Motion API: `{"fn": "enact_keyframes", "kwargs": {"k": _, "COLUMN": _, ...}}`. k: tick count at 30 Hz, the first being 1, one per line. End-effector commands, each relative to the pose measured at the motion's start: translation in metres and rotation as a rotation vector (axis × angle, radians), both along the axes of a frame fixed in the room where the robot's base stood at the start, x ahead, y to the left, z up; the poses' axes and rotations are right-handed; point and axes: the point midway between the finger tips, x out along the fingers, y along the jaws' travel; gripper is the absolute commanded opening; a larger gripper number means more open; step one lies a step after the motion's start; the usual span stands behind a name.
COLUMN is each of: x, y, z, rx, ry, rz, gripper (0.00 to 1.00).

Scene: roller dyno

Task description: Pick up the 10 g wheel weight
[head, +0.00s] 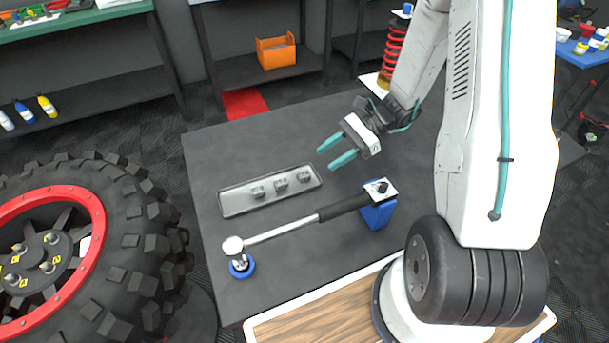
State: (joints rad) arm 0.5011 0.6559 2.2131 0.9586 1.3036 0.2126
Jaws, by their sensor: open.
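My gripper (332,153) is open and empty, with teal fingers pointing left above the dark table. A grey tray (238,206) lies on the table just left of and below the fingertips in the head view. In it sit three small grey weights: a left one (257,191), a middle one (281,184) and a right one (304,176). Their markings are too small to read, so I cannot tell which is the 10 g wheel weight. The gripper is apart from all of them, closest to the right one.
A torque wrench (290,228) rests across two blue supports, the right one a block (377,214), the left one round (240,268), in front of the tray. A big tyre (125,245) stands at left. The table (230,150) is clear behind the tray.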

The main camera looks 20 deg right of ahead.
Motion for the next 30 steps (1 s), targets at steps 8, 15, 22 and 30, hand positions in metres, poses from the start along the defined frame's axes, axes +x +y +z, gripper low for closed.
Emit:
{"fn": "enact_keyframes", "kwargs": {"k": 8, "x": 0.003, "y": 0.012, "z": -0.019, "rx": 0.024, "ry": 0.031, "rz": -0.042, "gripper": 0.45}}
{"fn": "enact_keyframes", "kwargs": {"k": 15, "x": 0.004, "y": 0.04, "z": -0.031, "rx": 0.023, "ry": 0.032, "rz": -0.039, "gripper": 0.45}}
{"fn": "enact_keyframes", "kwargs": {"k": 22, "x": 0.005, "y": 0.066, "z": -0.042, "rx": 0.023, "ry": 0.03, "rz": -0.04, "gripper": 0.45}}
{"fn": "enact_keyframes", "kwargs": {"k": 30, "x": 0.006, "y": 0.069, "z": -0.043, "rx": 0.022, "ry": 0.028, "rz": -0.041, "gripper": 0.43}}
